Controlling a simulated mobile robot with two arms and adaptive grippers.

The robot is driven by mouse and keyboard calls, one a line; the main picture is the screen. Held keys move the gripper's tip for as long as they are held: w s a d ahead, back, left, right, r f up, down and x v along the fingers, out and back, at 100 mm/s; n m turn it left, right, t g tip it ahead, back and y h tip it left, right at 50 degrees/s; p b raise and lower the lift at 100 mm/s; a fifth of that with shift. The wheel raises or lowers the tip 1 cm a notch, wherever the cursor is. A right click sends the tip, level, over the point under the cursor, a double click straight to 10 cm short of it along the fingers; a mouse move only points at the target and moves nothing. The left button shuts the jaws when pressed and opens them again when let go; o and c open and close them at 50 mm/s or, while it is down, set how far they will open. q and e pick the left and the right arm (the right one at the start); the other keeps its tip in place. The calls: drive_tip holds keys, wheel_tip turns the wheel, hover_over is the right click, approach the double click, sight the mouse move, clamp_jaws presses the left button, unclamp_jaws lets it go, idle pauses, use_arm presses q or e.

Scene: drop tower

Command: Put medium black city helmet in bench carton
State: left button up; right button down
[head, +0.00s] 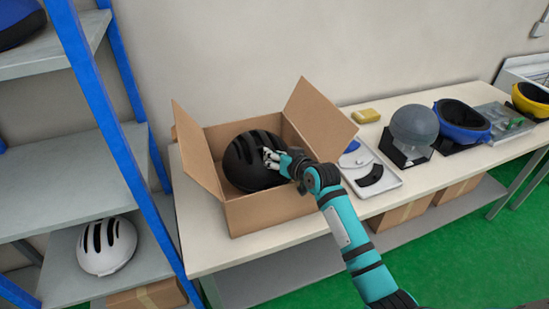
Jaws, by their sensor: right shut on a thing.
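The black helmet (248,162) with long vents is inside the open cardboard carton (270,213) on the bench. My right gripper (268,157) reaches over the carton's right side and is shut on the black helmet at its right side. The carton's flaps stand open. The carton's floor and the helmet's underside are hidden, so I cannot tell whether the helmet rests on the bottom. My left gripper is not in view.
A blue-framed shelf (101,93) with a white helmet (106,245) stands at the left. Right of the carton on the bench (415,178) are a white tray (386,186), a yellow sponge-like block (366,116), a grey headform (414,125) and a blue helmet (462,120).

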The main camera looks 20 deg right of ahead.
drive_tip(key=shift+f, duration=0.5)
drive_tip(key=shift+f, duration=0.5)
drive_tip(key=c, duration=1.1)
unclamp_jaws()
drive_tip(key=shift+f, duration=0.1)
drive_tip(key=shift+r, duration=0.5)
drive_tip(key=shift+s+d+r, duration=0.1)
drive_tip(key=shift+s+r, duration=0.1)
drive_tip(key=shift+s, duration=0.1)
drive_tip(key=b+v, duration=0.1)
drive_tip(key=v, duration=1)
drive_tip(key=shift+s, duration=0.2)
